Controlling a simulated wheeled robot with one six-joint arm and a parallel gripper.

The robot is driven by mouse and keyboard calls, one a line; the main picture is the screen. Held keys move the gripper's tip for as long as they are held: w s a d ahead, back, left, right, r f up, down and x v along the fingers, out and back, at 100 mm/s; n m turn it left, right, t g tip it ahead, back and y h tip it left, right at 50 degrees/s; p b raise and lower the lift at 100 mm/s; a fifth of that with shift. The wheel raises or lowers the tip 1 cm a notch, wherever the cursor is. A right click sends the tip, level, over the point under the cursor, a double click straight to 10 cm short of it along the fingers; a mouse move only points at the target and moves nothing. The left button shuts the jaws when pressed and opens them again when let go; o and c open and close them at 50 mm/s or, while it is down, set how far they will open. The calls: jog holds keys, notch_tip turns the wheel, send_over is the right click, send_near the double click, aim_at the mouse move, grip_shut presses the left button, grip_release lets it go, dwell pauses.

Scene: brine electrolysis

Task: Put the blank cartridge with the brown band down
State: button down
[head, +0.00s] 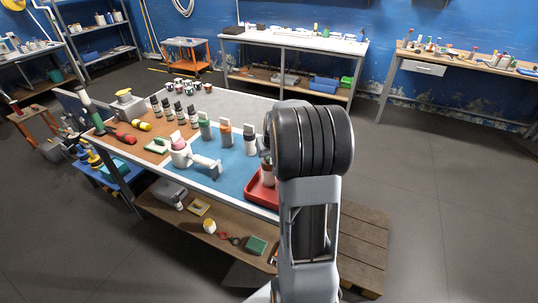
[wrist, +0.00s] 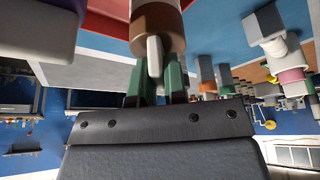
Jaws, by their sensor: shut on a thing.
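The blank cartridge with the brown band (wrist: 158,28) hangs at the top of the wrist view, its pale tab between the two green fingertips. My gripper (wrist: 156,80) is shut on that tab. In the head view the cartridge (head: 268,172) shows partly at the left edge of my arm, over or in the red tray (head: 256,196). My arm hides the gripper there, and I cannot tell whether the cartridge touches the tray. A red surface, likely the tray (wrist: 112,8), also shows beside the cartridge in the wrist view.
On the blue mat (head: 236,170) stand a green cartridge (head: 206,127), an orange-banded one (head: 225,132) and a dark-banded one (head: 250,140). A white fixture with a pink part (head: 180,148) stands left of the tray. Several dark-capped bottles (head: 179,112) stand farther back.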

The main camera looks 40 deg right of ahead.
jog(key=shift+f, duration=0.25)
jog(key=c, duration=1.2)
grip_release()
jog(key=shift+o, duration=0.2)
jog(key=shift+r, duration=0.3)
jog(key=v, duration=1.1)
jog(key=s+a+f+n, duration=0.1)
jog(key=s+a, duration=0.6)
jog(key=a, duration=0.4)
jog(key=s+a+f+n+y, duration=0.1)
jog(key=s+a+f+n, duration=0.1)
jog(key=s+a, duration=0.5)
jog(key=a, duration=0.4)
jog(key=shift+f, duration=0.2)
